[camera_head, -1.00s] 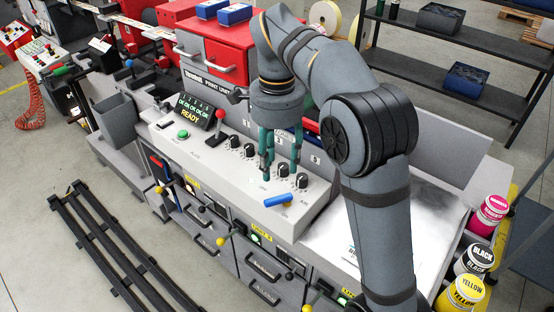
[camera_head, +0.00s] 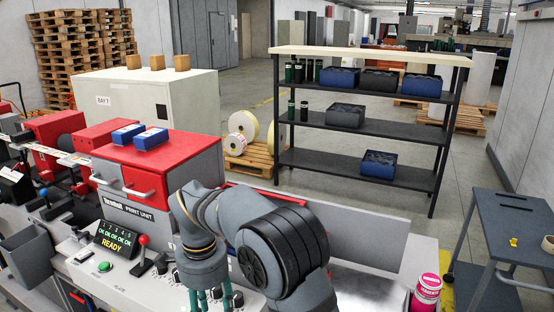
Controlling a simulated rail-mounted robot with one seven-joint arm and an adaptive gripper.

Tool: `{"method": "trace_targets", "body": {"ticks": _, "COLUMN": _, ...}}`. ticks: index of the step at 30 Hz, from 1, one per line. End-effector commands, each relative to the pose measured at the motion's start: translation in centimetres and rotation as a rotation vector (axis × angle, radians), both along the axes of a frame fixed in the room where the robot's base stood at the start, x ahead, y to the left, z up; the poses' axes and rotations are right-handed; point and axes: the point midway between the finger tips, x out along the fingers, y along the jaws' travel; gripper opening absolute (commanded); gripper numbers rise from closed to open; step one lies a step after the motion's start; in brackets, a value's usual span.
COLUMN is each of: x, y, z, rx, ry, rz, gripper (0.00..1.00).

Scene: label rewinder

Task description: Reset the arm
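My arm, grey with black bands, bends over the print unit. My gripper (camera_head: 211,298) hangs down in front of the control panel (camera_head: 125,278), with its teal fingers spread apart and nothing seen between them. The bottom edge of the picture cuts off its fingertips. Part of the row of black knobs is hidden behind my gripper.
A red drawer unit (camera_head: 160,160) with two blue boxes on top stands behind the panel. A dark shelf rack (camera_head: 365,128) with bins and bottles stands at the back.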

Motion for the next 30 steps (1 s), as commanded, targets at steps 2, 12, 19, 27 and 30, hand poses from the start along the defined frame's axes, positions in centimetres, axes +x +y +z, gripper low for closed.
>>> {"method": "trace_targets", "body": {"ticks": 2, "x": -0.1, "y": -0.1, "z": -1.4, "rx": -0.002, "ry": 0.003, "rz": 0.0, "gripper": 0.44}}
{"method": "trace_targets", "body": {"ticks": 12, "x": 0.1, "y": 0.1, "z": -3.5, "rx": 0.001, "ry": -0.001, "rz": -0.028, "gripper": 0.44}}
{"method": "trace_targets", "body": {"ticks": 19, "x": 0.1, "y": 0.1, "z": -3.5, "rx": 0.001, "ry": -0.001, "rz": -0.036, "gripper": 0.44}}
{"method": "trace_targets", "body": {"ticks": 27, "x": 0.1, "y": 0.1, "z": -2.5, "rx": 0.004, "ry": -0.003, "rz": 0.002, "gripper": 0.44}}
{"method": "trace_targets", "body": {"ticks": 30, "x": 0.1, "y": 0.1, "z": -1.0, "rx": 0.004, "ry": -0.005, "rz": 0.0, "gripper": 0.44}}
